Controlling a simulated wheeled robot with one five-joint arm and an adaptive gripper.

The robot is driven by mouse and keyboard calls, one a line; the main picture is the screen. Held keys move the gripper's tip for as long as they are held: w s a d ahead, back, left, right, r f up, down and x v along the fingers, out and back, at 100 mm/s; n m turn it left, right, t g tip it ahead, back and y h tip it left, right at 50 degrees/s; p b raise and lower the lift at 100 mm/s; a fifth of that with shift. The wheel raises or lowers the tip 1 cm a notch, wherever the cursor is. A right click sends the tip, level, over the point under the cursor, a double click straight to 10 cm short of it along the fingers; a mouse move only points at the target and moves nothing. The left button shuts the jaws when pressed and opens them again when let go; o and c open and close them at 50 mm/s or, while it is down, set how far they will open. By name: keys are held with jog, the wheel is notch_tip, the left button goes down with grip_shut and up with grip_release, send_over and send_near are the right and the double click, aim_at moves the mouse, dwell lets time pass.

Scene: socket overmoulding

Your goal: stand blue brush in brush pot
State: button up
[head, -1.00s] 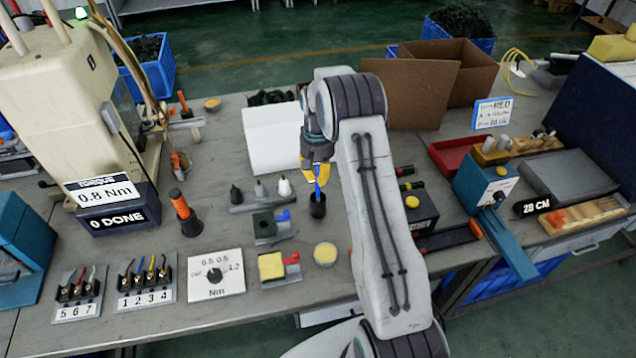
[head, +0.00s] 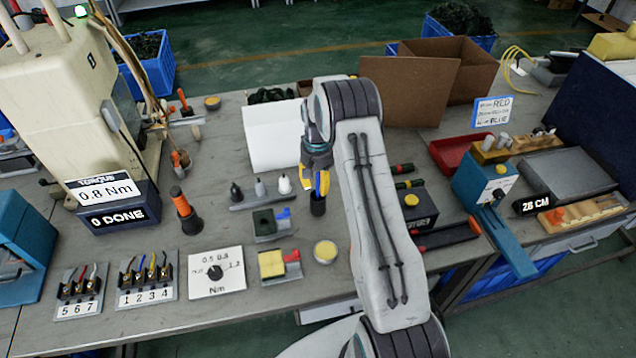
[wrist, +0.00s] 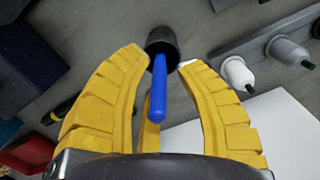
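The blue brush (wrist: 158,90) shows in the wrist view between my fingers. Its far end overlaps the mouth of the dark brush pot (wrist: 161,40) and looks to be inside it; how deep is hidden. My gripper (wrist: 163,62) is open, with yellow fingers on either side of the brush and gaps between them and it.
A rack (head: 262,200) with dark, grey and white nozzle-like pieces stands just left of the pot. A white panel (head: 275,140) stands behind it. A black box with a yellow button (head: 411,200) is right of my arm. A round yellow-topped tin (head: 326,252) sits in front.

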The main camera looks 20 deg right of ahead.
jog(key=shift+r, duration=0.25)
jog(key=r+b, duration=0.4)
jog(key=r, duration=0.8)
jog(key=shift+w, duration=0.2)
jog(key=s+a+r+n+t, duration=0.1)
jog(key=s+a+r, duration=0.3)
jog(key=s+r, duration=0.25)
jog(key=s+a+r+n+t, duration=0.1)
jog(key=s+a+r, duration=0.2)
jog(key=s+r, duration=0.3)
jog(key=s+a+f+n+t, duration=0.1)
jog(key=s+a, duration=0.1)
jog(key=s, duration=0.7)
jog(key=s+a+f+n+t, duration=0.1)
jog(key=s+a+f+n, duration=0.1)
jog(key=s, duration=0.8)
jog(key=shift+f+t, duration=0.3)
